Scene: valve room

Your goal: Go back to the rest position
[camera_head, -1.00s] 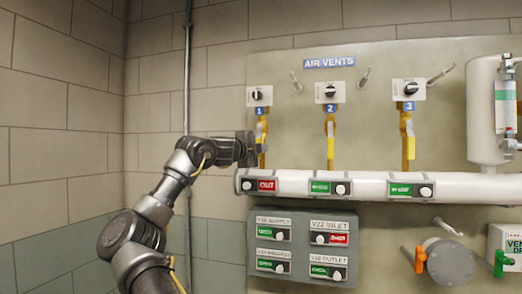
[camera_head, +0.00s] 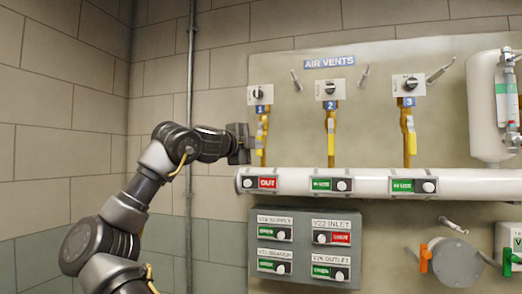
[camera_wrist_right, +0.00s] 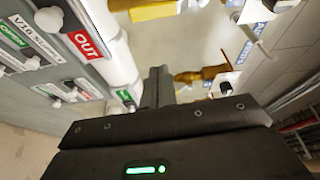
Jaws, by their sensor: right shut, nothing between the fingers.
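My right gripper (camera_head: 242,144) is at the left of the wall panel, just left of the yellow handle of air vent valve 1 (camera_head: 260,140). Its fingers are shut with nothing between them. In the head view it looks very close to that handle; whether they touch I cannot tell. In the right wrist view the dark shut fingers (camera_wrist_right: 160,86) point toward the white pipe and the brass valves. My left gripper is not in view.
The white pipe (camera_head: 375,181) with a red OUT tag (camera_head: 268,183) runs below the valves. A grey label box (camera_head: 303,247) is under it. Valves 2 (camera_head: 331,135) and 3 (camera_head: 409,135) are to the right. A vertical conduit (camera_head: 190,80) runs up the wall at left.

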